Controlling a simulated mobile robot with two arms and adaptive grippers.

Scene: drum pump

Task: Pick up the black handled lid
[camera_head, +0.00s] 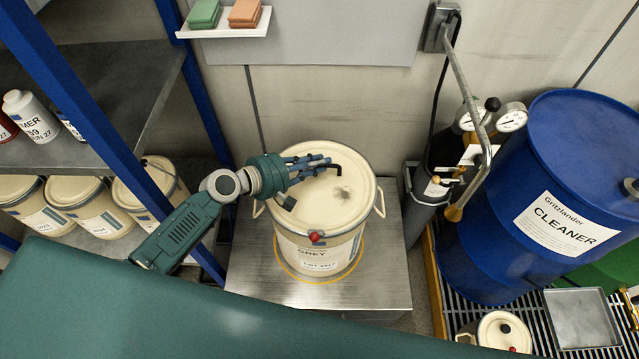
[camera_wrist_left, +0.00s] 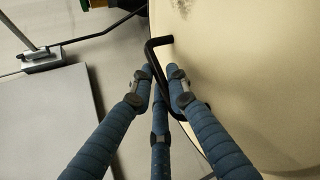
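The cream lid (camera_head: 345,210) with a bent black handle (camera_head: 335,168) sits on a round cream drum (camera_head: 318,258). A dark smudge marks the lid's top. My left gripper (camera_head: 322,163) reaches over the lid from the left, with its blue fingers at the handle. In the left wrist view the black handle (camera_wrist_left: 152,50) runs between the converging fingertips of my left gripper (camera_wrist_left: 160,74). The fingertips are close on both sides of the handle, but whether they press on it is unclear. The right gripper is not in view.
The drum stands on a metal plate (camera_head: 385,285). A blue rack post (camera_head: 200,90) and shelves with several cans are at left. A gas cylinder (camera_head: 428,190) and a large blue cleaner drum (camera_head: 570,170) are at right. A small shelf (camera_head: 225,27) hangs above.

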